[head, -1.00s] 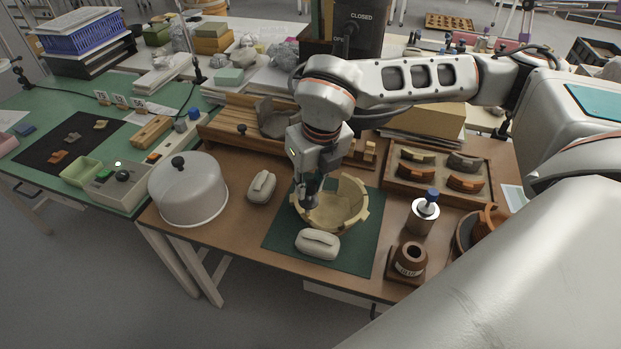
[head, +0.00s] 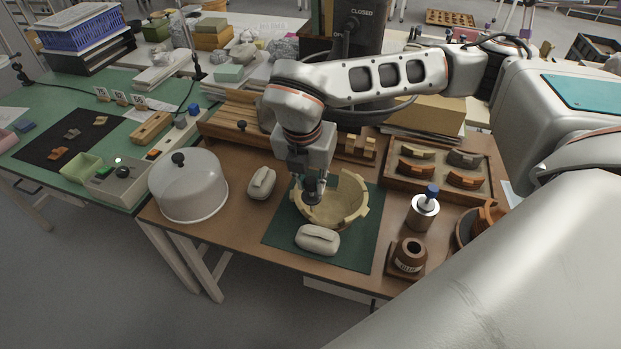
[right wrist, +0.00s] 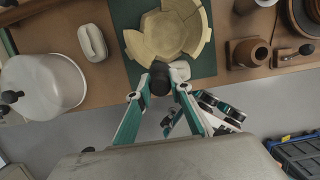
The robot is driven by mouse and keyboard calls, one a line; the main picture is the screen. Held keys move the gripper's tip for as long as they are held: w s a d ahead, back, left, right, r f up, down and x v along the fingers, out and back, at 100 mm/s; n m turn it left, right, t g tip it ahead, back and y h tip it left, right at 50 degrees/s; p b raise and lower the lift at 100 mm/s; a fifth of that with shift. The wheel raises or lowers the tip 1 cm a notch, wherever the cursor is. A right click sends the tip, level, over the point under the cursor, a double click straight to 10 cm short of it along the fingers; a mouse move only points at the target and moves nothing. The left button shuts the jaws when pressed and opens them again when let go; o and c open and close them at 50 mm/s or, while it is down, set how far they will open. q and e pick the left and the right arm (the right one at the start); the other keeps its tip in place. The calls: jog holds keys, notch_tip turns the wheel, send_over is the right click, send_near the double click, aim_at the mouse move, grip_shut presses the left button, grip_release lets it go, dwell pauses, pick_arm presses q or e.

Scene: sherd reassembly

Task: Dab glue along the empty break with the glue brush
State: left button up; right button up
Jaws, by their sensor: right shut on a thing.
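The cream bowl (head: 345,206) sits on the dark green mat (head: 285,237), its rim uneven with stepped breaks. It also shows in the right wrist view (right wrist: 168,38). My right gripper (head: 312,190) is over the left part of the bowl, pointing down. In the right wrist view, its fingers (right wrist: 160,84) are shut on a dark round handle, the glue brush (right wrist: 160,75). The brush tip is hidden, so I cannot tell whether it touches a break. The brown glue pot (head: 409,257) stands open to the right of the mat. My left gripper is not seen.
A clear dome (head: 188,187) stands further left.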

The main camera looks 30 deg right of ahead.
jog(key=shift+b+x, duration=0.7)
jog(key=shift+x, duration=0.9)
jog(key=shift+b+x, duration=1.1)
jog(key=shift+x, duration=1)
jog(key=shift+s+r+p, duration=0.3)
jog(key=shift+s+p, duration=0.05)
jog(key=shift+s, duration=0.25)
jog(key=shift+d, duration=0.6)
notch_tip(320, 180, up, 8)
jog(key=p, duration=0.4)
send_over(316, 196)
jog(key=s+d, duration=0.2)
jog(key=s, duration=0.2)
jog(key=shift+w+a+f, duration=0.1)
jog(key=shift+w, duration=0.15)
